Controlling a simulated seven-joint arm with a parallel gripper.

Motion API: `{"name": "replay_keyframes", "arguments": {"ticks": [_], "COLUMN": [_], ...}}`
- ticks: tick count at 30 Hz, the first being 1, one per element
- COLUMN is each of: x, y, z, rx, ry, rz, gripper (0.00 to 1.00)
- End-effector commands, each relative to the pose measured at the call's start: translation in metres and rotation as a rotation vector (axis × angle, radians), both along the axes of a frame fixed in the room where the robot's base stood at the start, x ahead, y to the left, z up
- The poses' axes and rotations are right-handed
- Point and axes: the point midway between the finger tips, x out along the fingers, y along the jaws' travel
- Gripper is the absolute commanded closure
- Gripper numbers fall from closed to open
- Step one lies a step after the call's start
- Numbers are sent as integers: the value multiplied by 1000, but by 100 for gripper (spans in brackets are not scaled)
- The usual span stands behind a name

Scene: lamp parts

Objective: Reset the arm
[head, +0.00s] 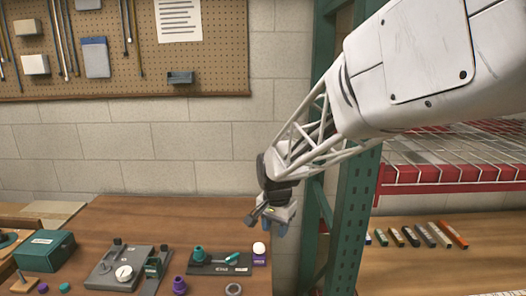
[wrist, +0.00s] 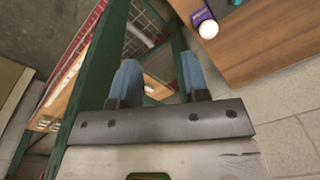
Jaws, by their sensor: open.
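My gripper (head: 277,229) hangs at the end of my white arm, in the air near the right end of the left workbench, beside the green upright post. In the wrist view its two blue fingers (wrist: 161,76) stand wide apart with nothing between them. A white bulb (head: 259,248) stands by a purple box on the bench, left of and below my gripper; the bulb also shows in the wrist view (wrist: 208,29). A teal lamp part (head: 198,254) is on a dark tray (head: 215,270). A grey ring (head: 233,289) lies in front of it.
The green post (head: 350,215) and a red-edged wire shelf (head: 455,174) stand close to my arm. A right bench carries a row of several coloured bars (head: 425,235). A grey fixture (head: 118,268), a green box (head: 45,252) and purple parts (head: 180,286) occupy the left bench (head: 150,215).

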Motion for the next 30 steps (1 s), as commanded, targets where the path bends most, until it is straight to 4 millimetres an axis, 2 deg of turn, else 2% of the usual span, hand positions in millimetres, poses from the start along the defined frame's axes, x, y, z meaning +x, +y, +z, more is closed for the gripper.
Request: {"name": "replay_keyframes", "arguments": {"ticks": [7,15,21,30], "x": [-55,-119,-167,-240], "y": [-42,-80,-104,-132], "z": [31,53,62,64], "rx": [-8,-24,-39,-70], "ry": [-33,-66,-91,-122], "rz": [91,193,269,380], "gripper": [58,58,58,58]}}
